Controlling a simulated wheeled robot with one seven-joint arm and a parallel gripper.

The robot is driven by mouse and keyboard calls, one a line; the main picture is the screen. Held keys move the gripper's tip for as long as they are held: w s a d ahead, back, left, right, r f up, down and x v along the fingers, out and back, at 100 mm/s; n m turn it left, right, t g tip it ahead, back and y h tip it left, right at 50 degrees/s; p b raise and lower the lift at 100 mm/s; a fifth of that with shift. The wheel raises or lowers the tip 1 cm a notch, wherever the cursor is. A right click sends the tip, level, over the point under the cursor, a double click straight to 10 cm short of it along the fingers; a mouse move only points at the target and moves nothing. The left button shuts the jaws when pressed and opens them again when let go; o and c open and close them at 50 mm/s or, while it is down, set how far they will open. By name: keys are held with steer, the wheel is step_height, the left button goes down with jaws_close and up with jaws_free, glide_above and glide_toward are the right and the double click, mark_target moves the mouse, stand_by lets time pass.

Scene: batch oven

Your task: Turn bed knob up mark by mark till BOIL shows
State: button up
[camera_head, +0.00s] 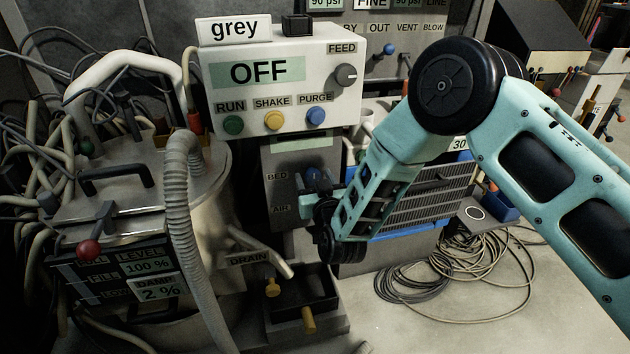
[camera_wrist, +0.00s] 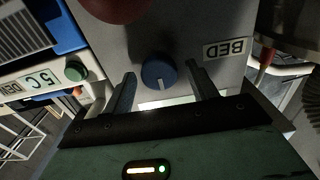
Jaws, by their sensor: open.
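The blue bed knob (camera_wrist: 158,73), round with a white pointer line, sits on a grey panel beside the BED label (camera_wrist: 226,48) in the wrist view. My gripper (camera_wrist: 161,69) is open, with one finger on each side of the knob; I cannot tell whether either touches it. The large display (camera_head: 254,72) reads OFF. A pale greenish strip (camera_head: 300,142) on the post shows no readable word.
The control box (camera_head: 345,110) with FEED knob (camera_head: 346,75) and RUN, SHAKE and PURGE buttons overhangs the post. A ribbed hose (camera_head: 180,220) and steel vessel stand left. A red rounded thing (camera_wrist: 115,8) is close to the knob.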

steer(key=c, duration=1)
steer(key=shift+o, duration=0.2)
steer(key=shift+m, duration=0.4)
steer(key=m+b, duration=0.1)
steer(key=m, duration=0.1)
steer(key=shift+d+f+m, duration=0.1)
steer(key=shift+m, duration=0.3)
steer(key=m+b, duration=0.1)
steer(key=m, duration=0.4)
steer(key=o, duration=1)
steer(key=shift+c, duration=0.2)
